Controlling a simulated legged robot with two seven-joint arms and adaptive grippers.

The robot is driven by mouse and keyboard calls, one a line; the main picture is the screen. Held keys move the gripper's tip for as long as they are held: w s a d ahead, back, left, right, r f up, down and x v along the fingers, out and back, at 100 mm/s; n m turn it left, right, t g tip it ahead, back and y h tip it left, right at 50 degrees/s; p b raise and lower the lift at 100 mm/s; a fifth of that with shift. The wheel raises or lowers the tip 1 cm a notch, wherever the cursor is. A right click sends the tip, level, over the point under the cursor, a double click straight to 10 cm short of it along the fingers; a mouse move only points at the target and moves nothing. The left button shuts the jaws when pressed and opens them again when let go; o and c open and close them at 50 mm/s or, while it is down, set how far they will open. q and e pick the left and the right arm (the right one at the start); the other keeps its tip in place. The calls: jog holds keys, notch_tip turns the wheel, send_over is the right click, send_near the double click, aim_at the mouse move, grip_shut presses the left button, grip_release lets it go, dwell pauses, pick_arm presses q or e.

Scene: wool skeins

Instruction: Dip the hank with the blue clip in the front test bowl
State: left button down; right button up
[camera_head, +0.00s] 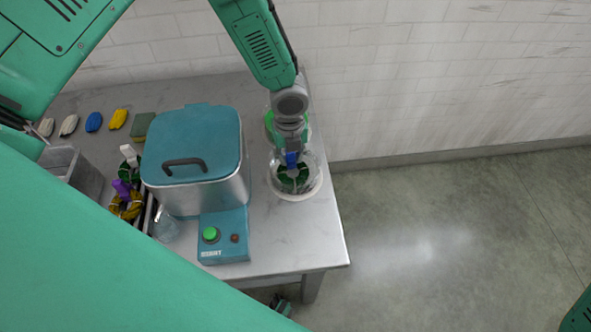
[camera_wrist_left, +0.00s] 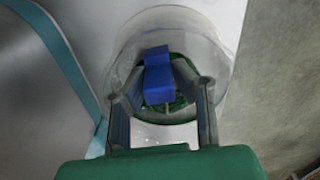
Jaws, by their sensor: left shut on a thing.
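My left gripper (camera_head: 291,150) is shut on the blue clip (camera_head: 291,160), with its fingers on either side of it in the left wrist view (camera_wrist_left: 160,95). A dark green hank (camera_head: 293,180) hangs below the clip, inside the outline of the clear front bowl (camera_head: 316,184). In the left wrist view the blue clip (camera_wrist_left: 157,75) stands over the green hank (camera_wrist_left: 178,105), within the round clear bowl (camera_wrist_left: 215,48). I cannot tell how deep the hank sits or whether liquid covers it.
A steel vat with a teal lid (camera_head: 193,135) and control box (camera_head: 223,240) stands left of the bowl. Behind the bowl is something green (camera_head: 269,122), partly hidden by my arm. Coloured skeins, including a blue one (camera_head: 93,122), lie at back left. The table's right edge is close.

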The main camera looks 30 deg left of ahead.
pick_arm(q)
jog(key=shift+d+r, duration=0.1)
jog(key=shift+w+d+r+p, duration=0.35)
jog(key=shift+w+d, duration=0.05)
jog(key=shift+d, duration=0.05)
dwell(0.4)
notch_tip(320, 180, up, 6)
jog(key=p, duration=0.4)
jog(key=shift+f+p, duration=0.2)
jog(key=shift+p, duration=0.15)
jog(key=shift+r, duration=1.4)
notch_tip(320, 180, up, 3)
